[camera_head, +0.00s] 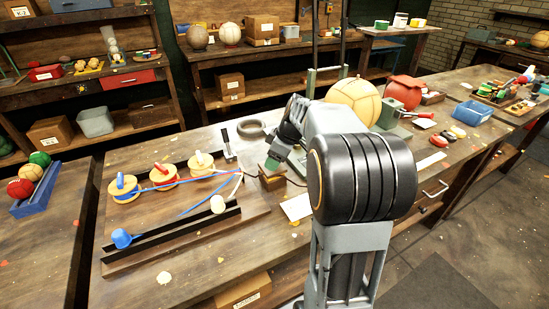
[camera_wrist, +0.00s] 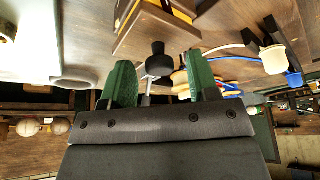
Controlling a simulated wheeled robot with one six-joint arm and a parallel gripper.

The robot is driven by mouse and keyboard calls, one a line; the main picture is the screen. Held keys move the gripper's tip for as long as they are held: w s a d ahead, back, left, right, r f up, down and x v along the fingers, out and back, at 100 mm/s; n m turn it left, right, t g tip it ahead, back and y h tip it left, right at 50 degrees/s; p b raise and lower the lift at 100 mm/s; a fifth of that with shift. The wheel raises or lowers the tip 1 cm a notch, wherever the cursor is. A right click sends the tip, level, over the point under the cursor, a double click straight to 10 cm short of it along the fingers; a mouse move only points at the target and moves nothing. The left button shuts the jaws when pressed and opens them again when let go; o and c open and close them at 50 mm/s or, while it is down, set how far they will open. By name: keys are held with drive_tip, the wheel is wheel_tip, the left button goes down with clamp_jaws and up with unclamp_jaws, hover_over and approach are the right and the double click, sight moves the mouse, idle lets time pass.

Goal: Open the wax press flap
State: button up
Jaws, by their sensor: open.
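My gripper (camera_head: 273,160) is open above the workbench, mostly behind my own arm in the head view. In the wrist view its two green fingers (camera_wrist: 152,85) stand apart, with a black knob (camera_wrist: 158,64) on a pale metal stem showing between them. I cannot tell whether the fingers touch the knob. A small wooden block-like fixture (camera_head: 272,182) sits just below the gripper; a wooden piece with a yellow part (camera_wrist: 152,30) shows beyond the knob in the wrist view. This may be the wax press, but its flap is not clearly identifiable.
Left of the gripper is a wooden rack with thread spools (camera_head: 163,176) and blue and white cups. A dark ring (camera_head: 251,128) lies behind. A white sheet (camera_head: 297,207) lies near the block.

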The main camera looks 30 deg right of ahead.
clamp_jaws()
idle(0.4)
drive_tip(key=shift+r, duration=0.1)
